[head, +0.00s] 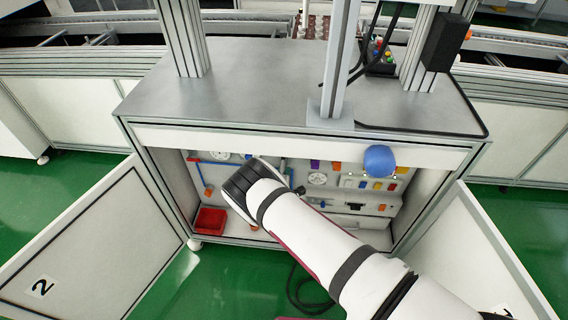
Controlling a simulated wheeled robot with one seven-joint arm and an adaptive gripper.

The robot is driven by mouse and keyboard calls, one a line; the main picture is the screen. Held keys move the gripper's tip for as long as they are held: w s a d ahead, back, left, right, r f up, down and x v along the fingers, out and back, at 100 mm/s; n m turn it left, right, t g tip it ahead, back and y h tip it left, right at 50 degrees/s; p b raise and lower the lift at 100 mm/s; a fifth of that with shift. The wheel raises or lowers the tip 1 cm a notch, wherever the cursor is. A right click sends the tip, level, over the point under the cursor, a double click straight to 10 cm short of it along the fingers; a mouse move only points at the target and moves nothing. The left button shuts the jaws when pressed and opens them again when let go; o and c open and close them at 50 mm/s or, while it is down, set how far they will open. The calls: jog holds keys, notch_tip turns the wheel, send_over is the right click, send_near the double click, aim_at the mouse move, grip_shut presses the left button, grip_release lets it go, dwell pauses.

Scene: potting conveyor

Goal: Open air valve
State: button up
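My arm (300,235) reaches from the lower right into the open cabinet (300,137) below the grey worktop. Its dark wrist end (240,183) is in front of the cabinet's back panel. My gripper is hidden behind the wrist, so its fingers and anything between them do not show. The panel carries round gauges (317,179), blue tubing and small orange, yellow and purple fittings. The parts are too small to tell which is the air valve, and the arm covers some of the panel.
Two cabinet doors stand open, the left one (85,245) marked 2 and the right one (480,240). A red bin (210,220) sits at the cabinet's lower left. A blue rounded object (379,161) shows at the upper front edge. A post (340,65) rises from the worktop (250,85).

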jog(key=shift+s, duration=0.1)
jog(key=s, duration=1.1)
jog(key=shift+s+a, duration=0.2)
jog(key=shift+s, duration=0.2)
